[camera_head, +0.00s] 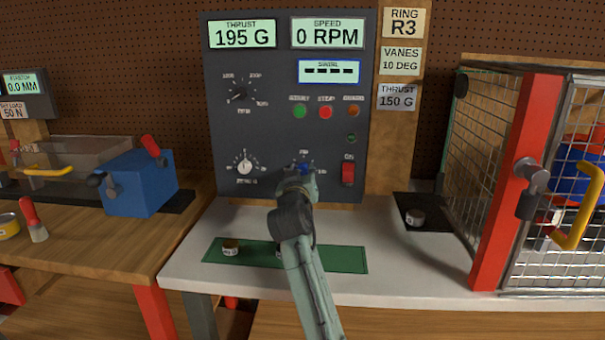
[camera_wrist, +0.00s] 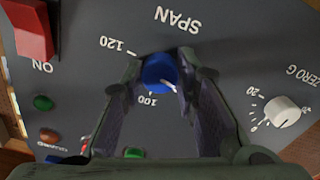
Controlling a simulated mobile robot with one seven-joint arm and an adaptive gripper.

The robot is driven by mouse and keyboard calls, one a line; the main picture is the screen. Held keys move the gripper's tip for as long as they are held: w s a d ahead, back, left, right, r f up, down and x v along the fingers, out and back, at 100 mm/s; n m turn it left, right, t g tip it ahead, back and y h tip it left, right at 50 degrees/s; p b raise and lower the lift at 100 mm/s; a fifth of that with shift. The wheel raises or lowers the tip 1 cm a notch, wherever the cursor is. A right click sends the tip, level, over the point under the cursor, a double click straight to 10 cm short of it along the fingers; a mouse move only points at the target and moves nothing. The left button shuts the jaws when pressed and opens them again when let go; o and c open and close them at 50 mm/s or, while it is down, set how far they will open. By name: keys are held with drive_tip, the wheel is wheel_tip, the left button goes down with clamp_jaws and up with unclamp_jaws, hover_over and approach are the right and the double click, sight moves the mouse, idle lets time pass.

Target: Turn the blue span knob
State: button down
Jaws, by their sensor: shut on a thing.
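The blue span knob (camera_head: 304,168) is on the lower part of the dark control panel (camera_head: 290,130), mostly hidden behind my gripper (camera_head: 300,180) in the head view. In the wrist view the blue span knob (camera_wrist: 159,73) sits between the two fingers of my gripper (camera_wrist: 160,85), which are shut on it from both sides. Its white pointer line shows on its face. The labels SPAN, 120 and 100 are printed around it, upside down in this view. The thrust display (camera_head: 241,34) reads 195 G and the speed display (camera_head: 327,33) reads 0 RPM.
A white zero knob (camera_head: 244,166) is left of the blue knob, and a red switch (camera_head: 348,173) is to its right. Green and red buttons (camera_head: 325,112) are above. A green mat (camera_head: 340,259) with small weights lies below my arm. A mesh cage (camera_head: 490,150) stands at right.

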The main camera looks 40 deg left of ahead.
drive_tip(key=c, duration=1.2)
unclamp_jaws()
drive_tip(key=shift+c, duration=0.2)
drive_tip(key=shift+s, duration=0.1)
drive_tip(key=v, duration=1.2)
